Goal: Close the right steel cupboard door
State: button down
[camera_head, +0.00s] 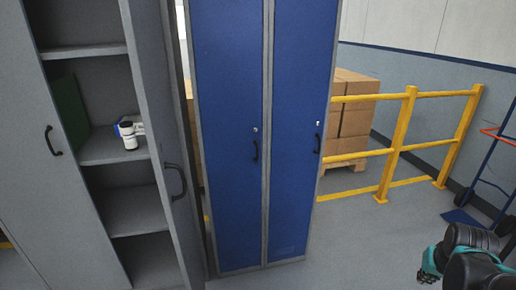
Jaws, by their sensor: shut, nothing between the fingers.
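The grey steel cupboard (84,51) stands at the left. Its right door (155,95) stands open, swung outward, with a dark bar handle (175,182) at mid height. The left door (25,120) looks closed, with a similar handle (52,140). Inside, a white bottle or jar (128,135) and a dark green flat item (69,112) stand on a shelf. My gripper (429,273) is at the lower right, shut and empty, well apart from the cupboard and its door.
Blue lockers (228,120) stand just right of the open door. Behind them are stacked cartons (355,115) on a pallet, a yellow railing (400,140) and a blue hand truck (490,170) with red handles. The grey floor (350,245) between lockers and gripper is clear.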

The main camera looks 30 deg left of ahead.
aim_at(141, 20)
jog(key=i+j+u, duration=0.1)
jog(key=u, duration=0.3)
jog(key=i+u, duration=0.15)
jog(key=u, duration=0.25)
jog(key=i+u, duration=0.15)
jog(key=u, duration=0.25)
jog(key=i+u, duration=0.1)
jog(key=u, duration=0.3)
jog(key=i+u, duration=0.15)
jog(key=u, duration=0.25)
